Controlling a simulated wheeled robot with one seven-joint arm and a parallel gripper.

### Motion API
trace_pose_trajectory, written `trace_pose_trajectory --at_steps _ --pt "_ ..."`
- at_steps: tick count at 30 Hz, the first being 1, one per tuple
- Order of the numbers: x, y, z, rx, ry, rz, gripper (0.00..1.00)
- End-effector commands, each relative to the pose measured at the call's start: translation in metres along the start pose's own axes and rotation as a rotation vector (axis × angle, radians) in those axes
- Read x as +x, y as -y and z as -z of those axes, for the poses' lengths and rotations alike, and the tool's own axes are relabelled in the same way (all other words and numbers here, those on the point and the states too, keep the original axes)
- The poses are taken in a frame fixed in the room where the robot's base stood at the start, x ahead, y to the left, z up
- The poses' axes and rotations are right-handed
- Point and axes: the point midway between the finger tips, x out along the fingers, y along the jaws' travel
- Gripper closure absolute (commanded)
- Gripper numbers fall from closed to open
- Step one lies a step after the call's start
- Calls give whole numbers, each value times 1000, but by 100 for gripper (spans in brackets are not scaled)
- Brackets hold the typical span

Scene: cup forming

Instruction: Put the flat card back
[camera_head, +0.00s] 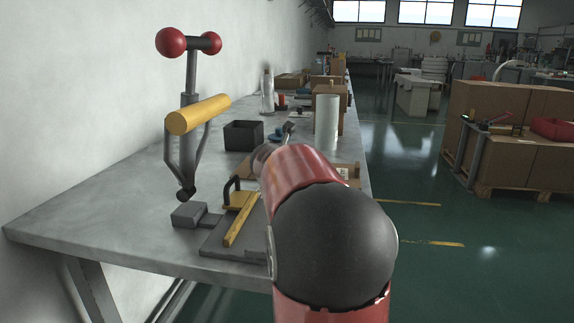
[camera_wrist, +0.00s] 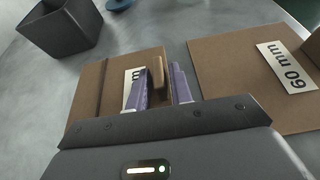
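In the wrist view, a flat brown card (camera_wrist: 90,90) lies on the grey table, with a partly hidden white label ending in "m". A second brown card (camera_wrist: 222,60) labelled "60 mm" lies to its right. My gripper (camera_wrist: 160,88) is over the left card, its two purple fingers apart. A small upright tan tab (camera_wrist: 156,72) stands between them, close to the left finger, with a narrow gap on the right. In the head view my red and black arm hides the gripper and most of the cards; a brown piece with a white label (camera_head: 343,172) shows beyond it.
A dark open box (camera_head: 243,136) stands left of the cards; it also shows in the wrist view (camera_wrist: 60,28). A lever press (camera_head: 188,120) with a yellow bar stands at the left. A white cylinder (camera_head: 326,122) stands farther back.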

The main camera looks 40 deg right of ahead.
Motion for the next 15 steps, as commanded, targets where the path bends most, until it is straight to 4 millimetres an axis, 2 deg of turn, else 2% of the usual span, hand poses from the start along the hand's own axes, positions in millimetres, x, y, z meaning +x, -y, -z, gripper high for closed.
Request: trace_pose_trajectory --at_steps 2,11,15 --pt "0 0 0 0 0 0 68" --pt "-1 0 -2 0 0 0 68" --pt "-14 0 -5 0 3 -1 68"
